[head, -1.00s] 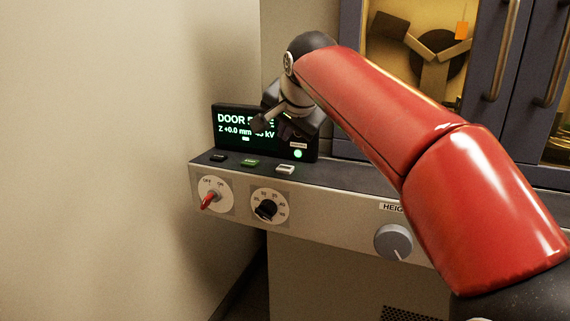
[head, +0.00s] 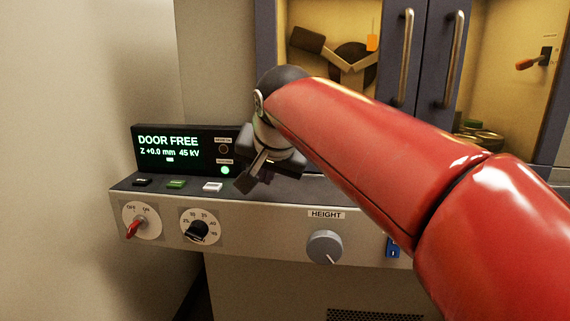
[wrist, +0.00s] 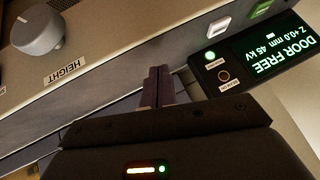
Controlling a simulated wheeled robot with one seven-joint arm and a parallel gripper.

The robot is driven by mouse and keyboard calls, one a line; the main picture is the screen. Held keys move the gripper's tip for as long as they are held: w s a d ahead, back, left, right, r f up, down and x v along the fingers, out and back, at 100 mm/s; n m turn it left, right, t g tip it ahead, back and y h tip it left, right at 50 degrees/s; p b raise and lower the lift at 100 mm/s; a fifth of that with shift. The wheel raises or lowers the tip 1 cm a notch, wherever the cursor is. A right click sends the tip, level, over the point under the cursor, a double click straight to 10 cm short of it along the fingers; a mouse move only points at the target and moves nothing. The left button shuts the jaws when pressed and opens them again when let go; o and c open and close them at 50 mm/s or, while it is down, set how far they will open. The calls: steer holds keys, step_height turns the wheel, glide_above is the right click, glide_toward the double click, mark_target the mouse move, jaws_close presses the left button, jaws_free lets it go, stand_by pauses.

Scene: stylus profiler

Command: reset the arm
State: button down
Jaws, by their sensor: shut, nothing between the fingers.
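My red arm crosses the head view from the lower right. My gripper (head: 252,182) hangs above the grey ledge of the control panel (head: 290,190), just right of the display (head: 172,148). In the wrist view its two fingers (wrist: 158,84) are together with nothing between them. The display reads "DOOR FREE", "Z +0.0 mm 45 kV", and a green lamp (head: 225,170) glows beside it. The gripper appears clear of the buttons; whether it touches the ledge I cannot tell.
Black, green and white buttons (head: 212,187) line the ledge. Below are a red-handled switch (head: 134,228), a black dial (head: 197,231) and the grey HEIGHT knob (head: 324,247). Behind stands a cabinet with vertical door handles (head: 403,58). A wall is at left, with open space before it.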

steer(key=s+d+f+n+g+h, duration=0.1)
steer(key=s+d+f+g+h, duration=0.1)
steer(key=s+d+f, duration=1.9)
steer(key=shift+s+d+f+n+h, duration=0.3)
steer(key=shift+s+d, duration=0.15)
steer(key=shift+s, duration=0.3)
